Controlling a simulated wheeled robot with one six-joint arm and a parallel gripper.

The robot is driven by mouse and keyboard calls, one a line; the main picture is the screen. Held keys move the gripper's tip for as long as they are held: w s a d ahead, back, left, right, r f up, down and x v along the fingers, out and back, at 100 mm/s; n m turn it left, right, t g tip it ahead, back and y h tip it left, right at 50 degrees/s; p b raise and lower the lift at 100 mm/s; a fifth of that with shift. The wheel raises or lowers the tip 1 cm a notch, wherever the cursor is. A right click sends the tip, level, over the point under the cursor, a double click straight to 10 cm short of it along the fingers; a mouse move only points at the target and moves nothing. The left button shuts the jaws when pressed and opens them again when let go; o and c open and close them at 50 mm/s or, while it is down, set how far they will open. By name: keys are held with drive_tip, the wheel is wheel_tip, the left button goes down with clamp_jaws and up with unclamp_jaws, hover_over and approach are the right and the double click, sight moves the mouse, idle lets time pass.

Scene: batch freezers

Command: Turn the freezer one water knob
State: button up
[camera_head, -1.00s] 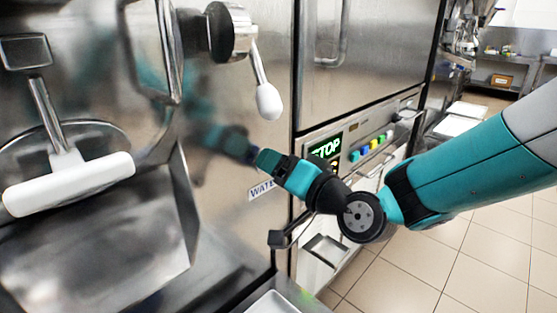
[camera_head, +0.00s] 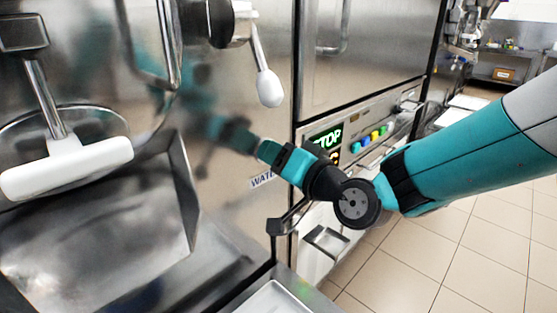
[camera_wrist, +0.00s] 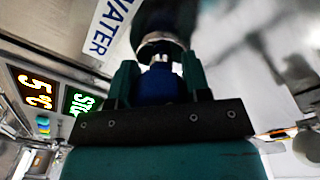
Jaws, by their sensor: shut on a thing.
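The blue water knob (camera_wrist: 157,88) sits between the two teal fingers of my gripper (camera_wrist: 160,80) in the wrist view. My gripper is shut on it. A bright metal stem and ring show just beyond the knob. The WATER label (camera_wrist: 110,27) is on the steel front beside it, at the upper left. In the head view my gripper (camera_head: 266,150) meets the steel freezer front (camera_head: 225,100) just above the partly covered WATER label (camera_head: 262,180). The knob is hidden by my gripper there.
A white-tipped lever (camera_head: 268,88) hangs above my gripper. A white-handled lever (camera_head: 70,165) and steel chute are at left. A lit STOP display (camera_head: 325,138) and coloured buttons (camera_head: 370,138) are behind my wrist. Tiled floor (camera_head: 470,250) is open at right.

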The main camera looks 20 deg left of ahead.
drive_tip(key=n+b, duration=0.1)
drive_tip(key=b, duration=0.1)
drive_tip(key=n+b, duration=0.1)
drive_tip(key=b, duration=0.1)
drive_tip(key=shift+f+n, duration=0.35)
drive_tip(key=shift+n, duration=0.05)
drive_tip(key=n+b, duration=0.3)
drive_tip(key=b, duration=0.2)
drive_tip(key=shift+n+b, duration=0.3)
drive_tip(key=shift+n, duration=0.1)
drive_tip(key=n+b, duration=0.3)
drive_tip(key=b, duration=0.1)
drive_tip(key=shift+n+y+b, duration=0.3)
drive_tip(key=n+b, duration=0.3)
drive_tip(key=shift+r, duration=0.4)
drive_tip(key=o, duration=0.9)
